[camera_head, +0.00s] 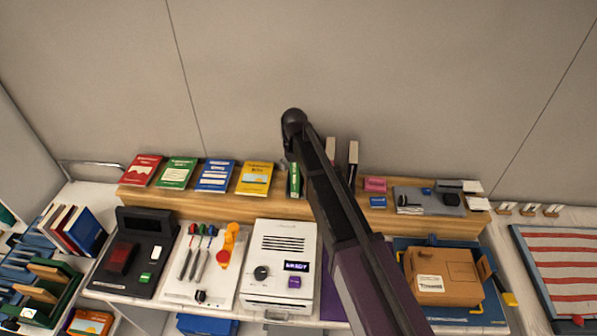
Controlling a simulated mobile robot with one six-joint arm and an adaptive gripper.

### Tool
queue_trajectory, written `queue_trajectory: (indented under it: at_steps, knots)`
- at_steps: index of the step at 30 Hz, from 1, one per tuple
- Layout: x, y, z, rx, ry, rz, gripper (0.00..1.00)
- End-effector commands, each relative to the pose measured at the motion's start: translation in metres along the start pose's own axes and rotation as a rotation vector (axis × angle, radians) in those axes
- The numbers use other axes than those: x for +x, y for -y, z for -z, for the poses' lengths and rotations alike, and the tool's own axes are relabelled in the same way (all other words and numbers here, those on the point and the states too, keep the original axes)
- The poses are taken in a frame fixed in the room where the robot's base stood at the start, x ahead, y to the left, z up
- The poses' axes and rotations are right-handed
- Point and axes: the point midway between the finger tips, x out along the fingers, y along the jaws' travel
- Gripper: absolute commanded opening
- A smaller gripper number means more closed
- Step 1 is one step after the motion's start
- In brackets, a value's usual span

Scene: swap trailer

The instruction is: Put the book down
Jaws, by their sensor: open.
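Four books lie or lean on the wooden shelf: a red book (142,170), a green book (177,173), a blue book (215,176) and a yellow book (255,178). A narrow green-and-white book (294,180) stands upright to their right, just below the end of my arm. Two dark upright books (352,162) stand right of my arm, one partly covered by it. My gripper (289,154) points down above the narrow green book and is mostly hidden by my arm. It is open; whether its fingers touch that book cannot be seen.
The wooden shelf (408,221) runs along the back wall. In front are a black device (133,252), a white tool board (184,292), a white machine (283,262) and a brown box (441,270). More books (75,227) stand at left. A striped panel (560,262) lies at right.

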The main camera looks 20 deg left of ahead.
Motion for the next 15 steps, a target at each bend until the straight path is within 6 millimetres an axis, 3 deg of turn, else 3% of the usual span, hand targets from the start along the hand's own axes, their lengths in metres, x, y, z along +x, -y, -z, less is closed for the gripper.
queue_trajectory:
  at_steps: [14, 15]
  knots:
    - [-0.0004, 0.0003, -0.0001, 0.0, 0.0, 0.0, 0.83]
    - [-0.0004, 0.0003, -0.0002, 0.001, 0.0, 0.0, 0.77]
